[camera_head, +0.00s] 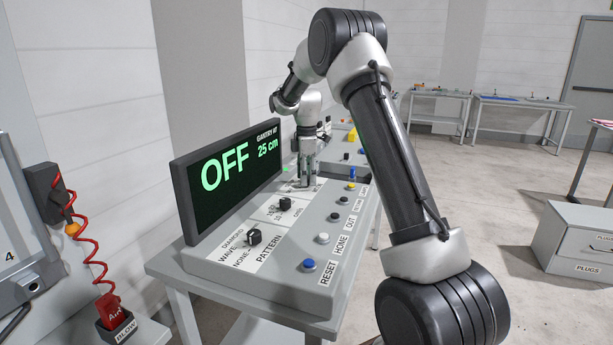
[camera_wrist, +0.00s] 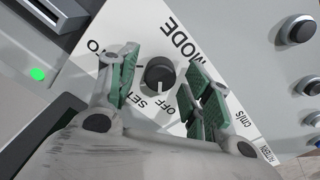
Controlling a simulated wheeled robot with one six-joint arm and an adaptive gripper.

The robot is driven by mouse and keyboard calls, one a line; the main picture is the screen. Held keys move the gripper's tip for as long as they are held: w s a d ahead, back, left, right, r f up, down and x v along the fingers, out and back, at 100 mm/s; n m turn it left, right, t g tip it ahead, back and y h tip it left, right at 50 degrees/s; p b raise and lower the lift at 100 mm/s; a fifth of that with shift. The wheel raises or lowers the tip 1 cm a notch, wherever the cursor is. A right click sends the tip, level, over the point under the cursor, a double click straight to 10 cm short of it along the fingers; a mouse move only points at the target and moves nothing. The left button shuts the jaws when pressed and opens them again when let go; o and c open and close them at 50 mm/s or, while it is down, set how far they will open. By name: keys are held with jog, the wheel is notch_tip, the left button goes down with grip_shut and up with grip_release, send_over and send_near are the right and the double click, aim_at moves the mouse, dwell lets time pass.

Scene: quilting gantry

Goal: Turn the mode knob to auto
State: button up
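The mode knob (camera_wrist: 160,73) is a round black knob with a pale pointer mark, on a white label reading MODE, OFF and SET. The mark faces the OFF side; a further word, partly hidden and ending in "TO", shows at upper left. My gripper (camera_wrist: 157,80) is open, its two green-padded fingers on either side of the knob with a gap at each side. In the head view my gripper (camera_head: 308,172) reaches down at the far part of the console and hides the knob. The display (camera_head: 228,178) reads OFF and 25 cm.
The pattern knob (camera_head: 254,237) and another black knob (camera_head: 285,204) stand nearer on the console (camera_head: 205,258). A row of buttons, including the blue reset button (camera_head: 309,265), runs along its right side. The upright display borders the left side. A green light (camera_wrist: 38,74) shows near the mode knob.

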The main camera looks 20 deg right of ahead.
jog(key=c, duration=0.8)
jog(key=shift+c, duration=0.2)
jog(key=shift+m, duration=0.5)
jog(key=m, duration=0.3)
jog(key=shift+m, duration=0.4)
jog(key=m, duration=0.4)
jog(key=shift+m, duration=0.3)
jog(key=m, duration=0.4)
jog(key=shift+w+r+m, duration=0.1)
jog(key=shift+m, duration=2.1)
